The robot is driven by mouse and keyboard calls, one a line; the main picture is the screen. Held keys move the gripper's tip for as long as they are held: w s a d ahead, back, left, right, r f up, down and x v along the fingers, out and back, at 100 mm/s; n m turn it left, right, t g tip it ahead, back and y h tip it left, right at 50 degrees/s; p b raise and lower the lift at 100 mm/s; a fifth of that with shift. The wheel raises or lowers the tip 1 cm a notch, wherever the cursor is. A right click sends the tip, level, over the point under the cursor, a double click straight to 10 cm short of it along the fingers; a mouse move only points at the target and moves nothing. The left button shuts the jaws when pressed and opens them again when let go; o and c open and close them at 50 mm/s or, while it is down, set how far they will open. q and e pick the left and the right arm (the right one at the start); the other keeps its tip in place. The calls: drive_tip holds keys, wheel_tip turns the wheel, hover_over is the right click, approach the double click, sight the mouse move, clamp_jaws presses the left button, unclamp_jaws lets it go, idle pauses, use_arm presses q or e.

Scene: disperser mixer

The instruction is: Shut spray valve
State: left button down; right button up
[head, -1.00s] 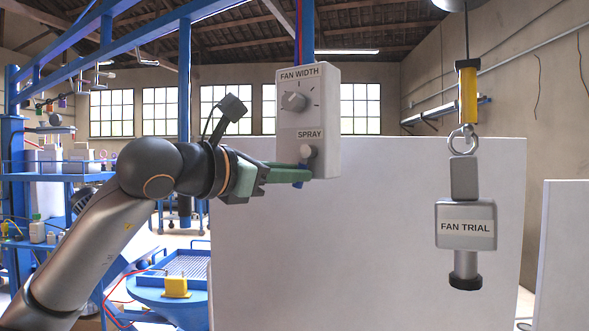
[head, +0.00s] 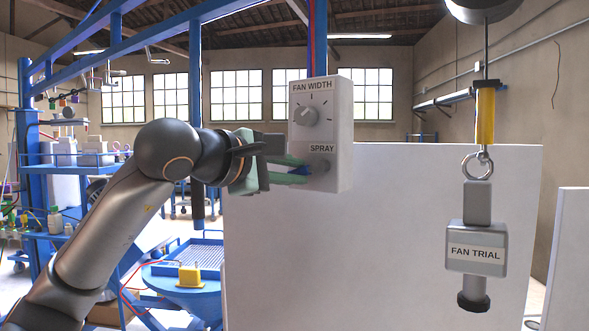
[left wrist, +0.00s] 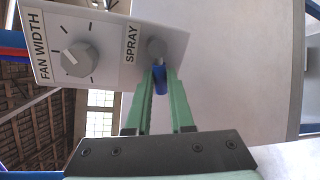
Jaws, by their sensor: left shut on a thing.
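A grey control box (head: 342,130) hangs at the centre, with a "FAN WIDTH" knob (head: 312,116) above and a "SPRAY" valve (head: 321,165) below. The valve's blue lever (head: 300,171) points left, roughly level, in the head view. My left gripper (head: 303,169), with green fingers, reaches in from the left and is shut on this lever. In the left wrist view the blue lever (left wrist: 159,79) lies between the fingertips, just below the round valve pivot (left wrist: 156,49). The fingers partly hide the lever in the head view. My right gripper does not show.
A grey "FAN TRIAL" block (head: 476,245) hangs from a hook at the right. A large white panel (head: 390,240) stands behind the box. A blue stand with a yellow block (head: 190,276) is lower left. Blue overhead rails run across the upper left.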

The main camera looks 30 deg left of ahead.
use_arm(q)
drive_tip(key=shift+r+m+y, duration=0.25)
drive_tip(key=shift+r+m, duration=0.05)
drive_tip(key=shift+m, duration=0.4)
drive_tip(key=shift+r+m+y, duration=0.25)
drive_tip(key=shift+m, duration=0.45)
drive_tip(key=c, duration=0.8)
unclamp_jaws()
drive_tip(key=b+v, duration=0.2)
drive_tip(key=v, duration=1)
drive_tip(key=shift+s, duration=0.3)
